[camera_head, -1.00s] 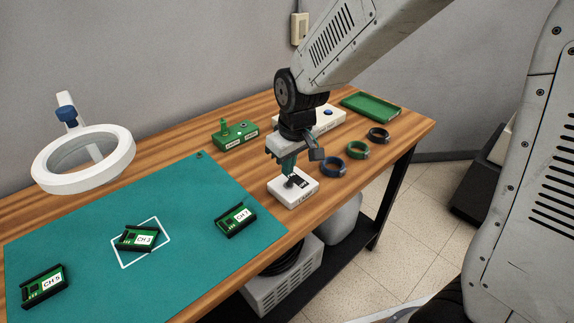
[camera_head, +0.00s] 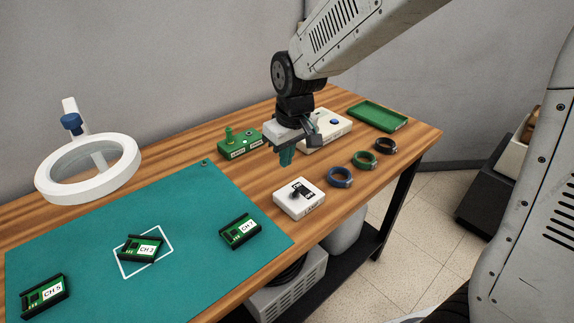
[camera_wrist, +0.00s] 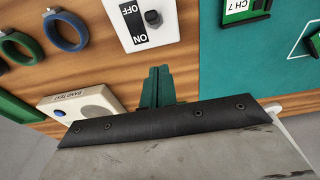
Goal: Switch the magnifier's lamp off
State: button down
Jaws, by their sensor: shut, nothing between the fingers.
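The lamp switch box (camera_head: 299,207) is a small white box with a black toggle on top, on the wooden bench right of the green mat. In the wrist view the switch box (camera_wrist: 170,32) shows an OFF and ON label beside its toggle (camera_wrist: 153,17); I cannot tell for sure which way the toggle leans. The ring magnifier (camera_head: 60,190) with its white ring stands at the left; I cannot tell if its lamp is lit. My gripper (camera_head: 286,160) is shut and empty, above and behind the switch box, apart from it. Its green fingertips (camera_wrist: 158,72) show in the wrist view.
The green mat (camera_head: 190,240) holds several green boards in black holders. Behind my gripper are a green box (camera_head: 232,148) with posts and a white box (camera_head: 328,128) with a blue button. Three coils (camera_head: 364,159) and a green tray (camera_head: 378,115) lie at the right.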

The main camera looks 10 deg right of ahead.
jog(key=s+d+r, duration=0.2)
jog(key=s+r, duration=0.3)
jog(key=r, duration=0.1)
jog(key=shift+s+d+r, duration=0.25)
jog(key=shift+s+d, duration=0.15)
